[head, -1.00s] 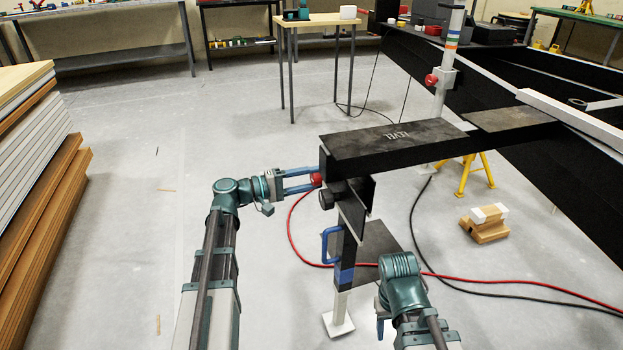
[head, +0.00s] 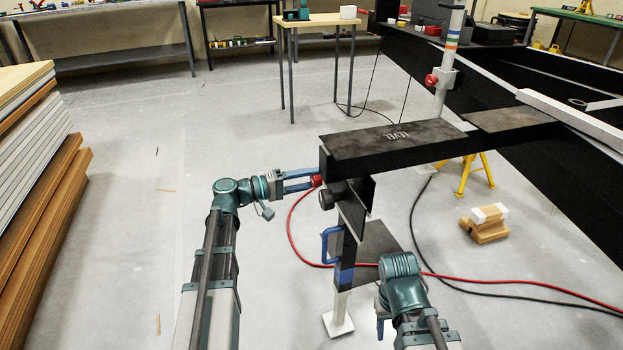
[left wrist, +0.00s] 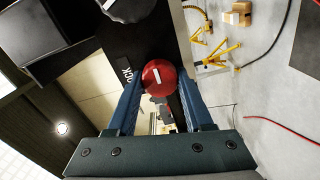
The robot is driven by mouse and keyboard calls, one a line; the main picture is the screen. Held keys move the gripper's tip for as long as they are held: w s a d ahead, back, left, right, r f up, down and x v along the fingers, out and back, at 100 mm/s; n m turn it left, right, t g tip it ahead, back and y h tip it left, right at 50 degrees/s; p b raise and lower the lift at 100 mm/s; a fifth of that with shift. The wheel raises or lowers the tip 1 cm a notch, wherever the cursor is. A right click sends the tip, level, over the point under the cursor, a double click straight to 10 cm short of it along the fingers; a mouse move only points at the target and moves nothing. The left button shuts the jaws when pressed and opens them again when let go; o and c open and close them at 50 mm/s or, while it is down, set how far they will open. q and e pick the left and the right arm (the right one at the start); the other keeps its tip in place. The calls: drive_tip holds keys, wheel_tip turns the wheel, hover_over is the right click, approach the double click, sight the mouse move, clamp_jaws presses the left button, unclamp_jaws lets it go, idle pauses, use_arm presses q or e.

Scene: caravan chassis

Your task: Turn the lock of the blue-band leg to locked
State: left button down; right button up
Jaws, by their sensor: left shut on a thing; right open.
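The blue-band leg (head: 343,276) stands upright under the near end of the black beam, with a blue band and a pale foot plate on the floor. Its lock, a red knob (head: 317,180), sits at the beam's left end. My left gripper (head: 311,181) is shut on the red knob from the left. In the left wrist view the red knob (left wrist: 160,77) lies between the two blue fingers and shows a short white mark on its face. My right gripper (head: 381,314) is low, right of the leg, and partly hidden by its own arm; it is open.
A black round knob (head: 326,199) sits just below the red one. A blue handle (head: 328,246) projects from the leg. A red hose (head: 480,282) and a black cable (head: 450,283) cross the floor.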

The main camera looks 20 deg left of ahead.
use_arm(q)
drive_tip(key=shift+c, duration=1.5)
unclamp_jaws()
drive_tip(key=v, duration=1.4)
